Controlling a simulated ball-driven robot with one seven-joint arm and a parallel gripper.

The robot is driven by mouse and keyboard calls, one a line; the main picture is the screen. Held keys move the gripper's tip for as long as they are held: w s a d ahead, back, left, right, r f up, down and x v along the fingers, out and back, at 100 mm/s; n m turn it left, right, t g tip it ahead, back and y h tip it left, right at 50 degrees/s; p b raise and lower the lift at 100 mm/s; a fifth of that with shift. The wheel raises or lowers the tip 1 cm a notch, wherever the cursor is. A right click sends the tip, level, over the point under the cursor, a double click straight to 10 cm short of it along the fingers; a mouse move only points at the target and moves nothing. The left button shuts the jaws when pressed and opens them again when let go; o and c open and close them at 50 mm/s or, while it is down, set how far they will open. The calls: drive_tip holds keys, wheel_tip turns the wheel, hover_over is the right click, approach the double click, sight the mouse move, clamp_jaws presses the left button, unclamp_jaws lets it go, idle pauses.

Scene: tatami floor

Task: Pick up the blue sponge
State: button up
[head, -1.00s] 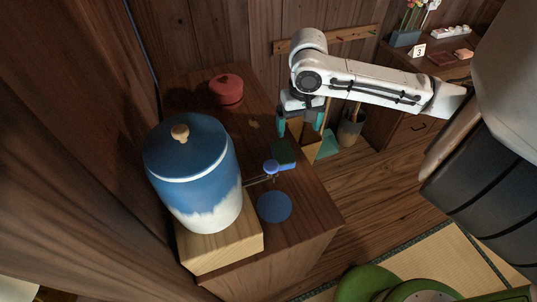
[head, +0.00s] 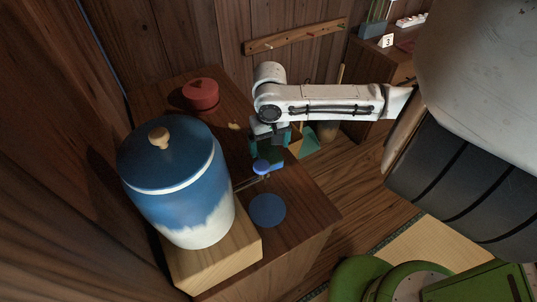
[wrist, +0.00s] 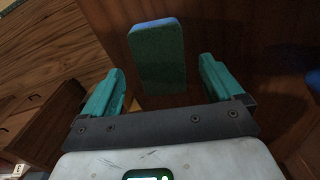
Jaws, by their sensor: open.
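The sponge (wrist: 157,60) shows in the wrist view as an upright-looking block with a dark green face and a blue edge at its top. My gripper (wrist: 160,78) is open, its teal fingers on either side of the sponge's line, with a gap on both sides. Nothing is held.
A blue disc (head: 267,210) lies in front. A red round box (head: 201,95) sits behind. The floor lies right of the cabinet (head: 310,205).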

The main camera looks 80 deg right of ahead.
sight(269, 151)
wheel_tip(269, 151, down, 4)
drive_tip(key=shift+w+d, duration=0.1)
drive_tip(key=shift+c, duration=0.2)
drive_tip(key=c, duration=1)
drive_tip(key=shift+r, duration=0.1)
drive_tip(key=shift+r, duration=0.55)
drive_tip(key=s+d+r, duration=0.2)
drive_tip(key=s+r, duration=0.2)
drive_tip(key=s+d+r, duration=0.2)
drive_tip(key=s+r, duration=0.2)
drive_tip(key=s+d+r+b, duration=0.1)
drive_tip(key=s+d+r, duration=0.1)
drive_tip(key=s+r, duration=0.1)
drive_tip(key=shift+s+d+r, duration=0.35)
drive_tip(key=shift+s+r, duration=0.05)
drive_tip(key=shift+s, duration=0.25)
